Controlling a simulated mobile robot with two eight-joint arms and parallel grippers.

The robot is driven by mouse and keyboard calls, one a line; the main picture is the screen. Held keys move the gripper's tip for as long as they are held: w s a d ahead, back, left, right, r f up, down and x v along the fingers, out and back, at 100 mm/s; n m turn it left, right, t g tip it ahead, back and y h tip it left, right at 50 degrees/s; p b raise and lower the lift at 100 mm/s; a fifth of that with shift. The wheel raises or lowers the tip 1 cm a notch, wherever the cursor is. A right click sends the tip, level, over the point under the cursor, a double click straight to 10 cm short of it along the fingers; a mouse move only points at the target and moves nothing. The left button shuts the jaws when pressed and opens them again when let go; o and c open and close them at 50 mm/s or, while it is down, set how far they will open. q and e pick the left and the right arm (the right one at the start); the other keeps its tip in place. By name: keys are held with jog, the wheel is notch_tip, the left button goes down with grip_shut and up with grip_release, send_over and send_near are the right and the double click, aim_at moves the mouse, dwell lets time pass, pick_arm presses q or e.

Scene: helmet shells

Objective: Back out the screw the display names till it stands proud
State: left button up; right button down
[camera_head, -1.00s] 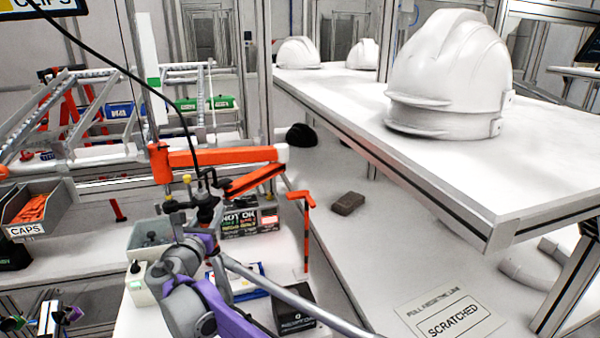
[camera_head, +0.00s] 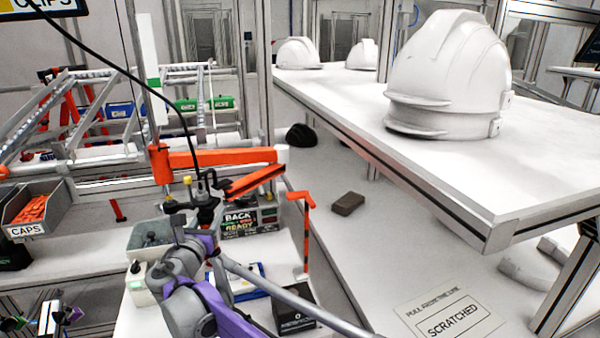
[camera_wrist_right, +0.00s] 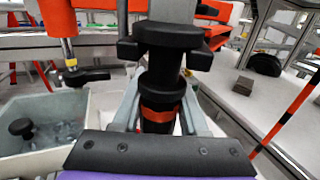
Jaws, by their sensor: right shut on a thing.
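My right gripper (camera_head: 204,222) is shut on a dark driver-like tool (camera_head: 208,200) under the orange jointed arm (camera_head: 220,157). In the right wrist view the tool (camera_wrist_right: 165,72) is black with an orange band, upright between the fingers. The display (camera_head: 252,220) behind it reads "BACK" at the top and "READY" below; its smaller lines are too small to read. I cannot make out the screw or the tool's tip. My left gripper (camera_head: 45,318) shows partly at the bottom left edge, its jaws unclear.
A grey bin (camera_head: 150,240) with dark parts stands left of my right gripper. A black cable hangs from above. White helmet shells (camera_head: 450,70) sit on the right shelf.

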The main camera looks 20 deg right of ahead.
pick_arm(q)
jog(key=shift+r, duration=0.2)
pick_arm(e)
jog(key=shift+s, duration=0.1)
dwell(0.5)
jog(key=shift+w+r+p, duration=0.2)
jog(key=shift+r+p, duration=0.8)
jog(key=shift+r, duration=0.2)
pick_arm(q)
jog(key=r, duration=0.1)
jog(key=w+r+p, duration=0.1)
jog(key=r, duration=0.1)
jog(key=w+r, duration=0.1)
jog(key=shift+r+p, duration=0.25)
jog(key=shift+p, duration=0.15)
pick_arm(e)
notch_tip(320, 180, up, 3)
jog(key=shift+r, duration=0.2)
pick_arm(q)
jog(key=shift+s+r, duration=0.1)
jog(key=shift+s, duration=0.05)
pick_arm(e)
jog(key=shift+r, duration=0.1)
